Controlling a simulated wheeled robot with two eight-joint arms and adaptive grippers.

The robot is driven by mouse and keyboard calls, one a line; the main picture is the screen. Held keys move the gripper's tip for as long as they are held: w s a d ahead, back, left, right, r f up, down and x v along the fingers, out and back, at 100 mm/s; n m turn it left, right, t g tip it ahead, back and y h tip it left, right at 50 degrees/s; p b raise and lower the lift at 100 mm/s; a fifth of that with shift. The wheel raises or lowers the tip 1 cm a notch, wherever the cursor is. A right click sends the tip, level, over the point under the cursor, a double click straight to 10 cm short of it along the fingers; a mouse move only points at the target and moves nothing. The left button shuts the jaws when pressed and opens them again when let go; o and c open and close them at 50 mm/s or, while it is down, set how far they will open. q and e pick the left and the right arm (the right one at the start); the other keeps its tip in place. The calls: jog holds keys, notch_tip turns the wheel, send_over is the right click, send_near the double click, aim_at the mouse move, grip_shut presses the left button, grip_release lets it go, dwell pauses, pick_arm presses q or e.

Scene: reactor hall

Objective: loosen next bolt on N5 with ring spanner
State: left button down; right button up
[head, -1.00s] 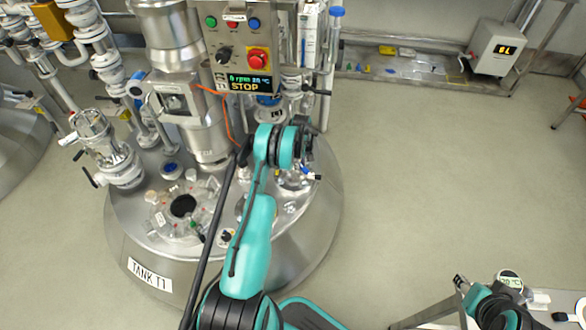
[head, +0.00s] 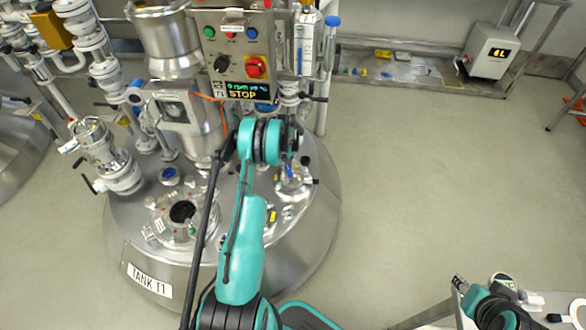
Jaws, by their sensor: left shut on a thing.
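My left arm reaches up over the lid of tank T1 (head: 310,215). My left gripper (head: 296,165) is small and partly hidden beyond the teal and black wrist. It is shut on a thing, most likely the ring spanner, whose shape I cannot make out. The gripper is over the right part of the lid, among small fittings just below the control panel. I cannot read an N5 label or pick out its bolts. An open round flanged port (head: 182,212) with a dark hole lies on the lid left of my arm. My right gripper is not clearly seen.
The control panel (head: 236,50) reading STOP and a steel column (head: 185,110) stand close behind the wrist. Valves and pipes (head: 110,160) crowd the left. The floor between is clear.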

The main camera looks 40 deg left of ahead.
pick_arm(q)
jog(key=s+a+m, duration=0.6)
jog(key=s+m, duration=0.7)
jog(key=shift+m, duration=0.7)
jog(key=f, duration=0.1)
jog(key=f+b, duration=0.1)
jog(key=f, duration=0.1)
jog(key=s+f+b, duration=0.1)
jog(key=f, duration=0.1)
jog(key=shift+s+a, duration=0.1)
jog(key=shift+a, duration=0.2)
jog(key=w+d+n, duration=0.4)
jog(key=d+n, duration=0.3)
jog(key=n, duration=0.2)
jog(key=w+d+n, duration=0.5)
jog(key=d+n, duration=0.3)
jog(key=n, duration=0.2)
jog(key=shift+m, duration=0.5)
jog(key=r+p, duration=0.1)
jog(key=r, duration=0.1)
jog(key=s+r+p, duration=0.1)
jog(key=r, duration=0.2)
jog(key=shift+s+a+r, duration=0.1)
jog(key=shift+a, duration=0.1)
